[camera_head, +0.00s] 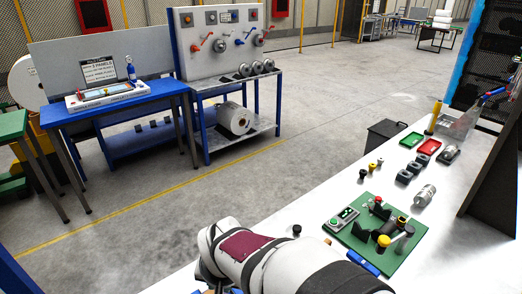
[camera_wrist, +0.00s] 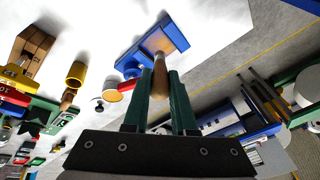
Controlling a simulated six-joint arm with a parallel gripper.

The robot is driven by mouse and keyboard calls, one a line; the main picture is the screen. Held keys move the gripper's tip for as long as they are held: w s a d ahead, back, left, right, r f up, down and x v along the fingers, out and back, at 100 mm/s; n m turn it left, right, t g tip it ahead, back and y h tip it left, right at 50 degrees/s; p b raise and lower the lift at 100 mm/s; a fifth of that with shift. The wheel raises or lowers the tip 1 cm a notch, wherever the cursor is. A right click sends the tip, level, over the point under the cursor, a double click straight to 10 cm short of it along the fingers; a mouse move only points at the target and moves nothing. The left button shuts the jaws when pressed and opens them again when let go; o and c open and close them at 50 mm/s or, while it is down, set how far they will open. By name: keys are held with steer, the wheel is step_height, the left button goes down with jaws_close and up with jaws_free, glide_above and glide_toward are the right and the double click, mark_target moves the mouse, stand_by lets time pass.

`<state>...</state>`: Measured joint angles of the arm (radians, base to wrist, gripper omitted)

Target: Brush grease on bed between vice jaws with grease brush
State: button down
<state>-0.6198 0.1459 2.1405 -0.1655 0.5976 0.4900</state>
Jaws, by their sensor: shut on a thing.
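In the wrist view, my gripper (camera_wrist: 160,74) has its two green fingers shut on the wooden handle of the grease brush (camera_wrist: 160,84). The brush points away from me toward a blue vice (camera_wrist: 132,61). A tan bed (camera_wrist: 157,42) shows between the blue jaws. The brush's far end overlaps the bed in this view; I cannot tell whether it touches. In the head view, my white arm covers the bench's near end and hides the gripper and brush. A blue piece (camera_head: 363,263), possibly part of the vice, shows beside the arm.
A green board with knobs (camera_head: 385,243) lies on the white bench (camera_head: 455,245). Red (camera_head: 429,147) and green (camera_head: 411,141) trays sit farther back.

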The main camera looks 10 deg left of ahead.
steer(key=w+a, duration=0.4)
steer(key=w, duration=0.3)
steer(key=shift+f, duration=3.85)
steer(key=shift+s+d, duration=2.85)
steer(key=shift+d, duration=0.05)
steer(key=shift+w+a, duration=2.1)
steer(key=shift+a, duration=1.6)
steer(key=shift+s+d, duration=2.9)
steer(key=shift+r, duration=3.85)
